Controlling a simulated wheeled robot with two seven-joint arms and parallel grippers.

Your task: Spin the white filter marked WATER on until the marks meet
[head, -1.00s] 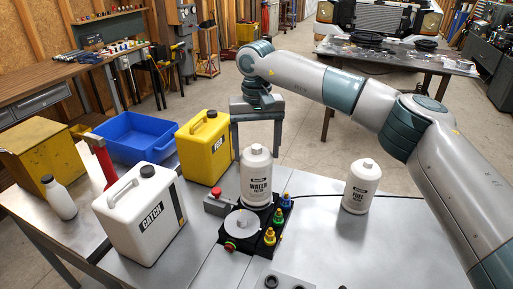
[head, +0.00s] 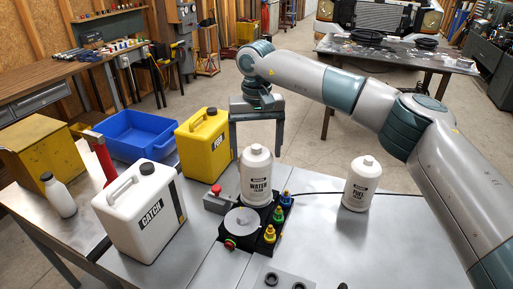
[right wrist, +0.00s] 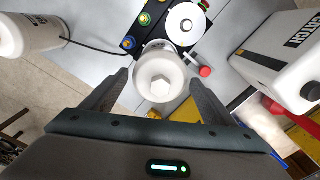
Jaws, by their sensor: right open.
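The white WATER filter (head: 256,180) stands upright on the black fixture (head: 262,243), its label facing the head camera. In the right wrist view the filter (right wrist: 160,80) shows end-on, with a hex nub on top. My right gripper (right wrist: 160,88) is open, one finger on each side of the filter in that view, with small gaps. In the head view my right gripper (head: 256,140) is behind the filter, its fingers pointing down. I cannot make out alignment marks. My left gripper is not in view.
A white FUEL filter (head: 361,185) stands to the right. A white CATCH jug (head: 140,215), a yellow jug (head: 203,147) and a blue bin (head: 130,137) stand left. Coloured fittings (head: 279,214) and a red knob (head: 217,191) flank the filter. The front right tabletop is mostly clear.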

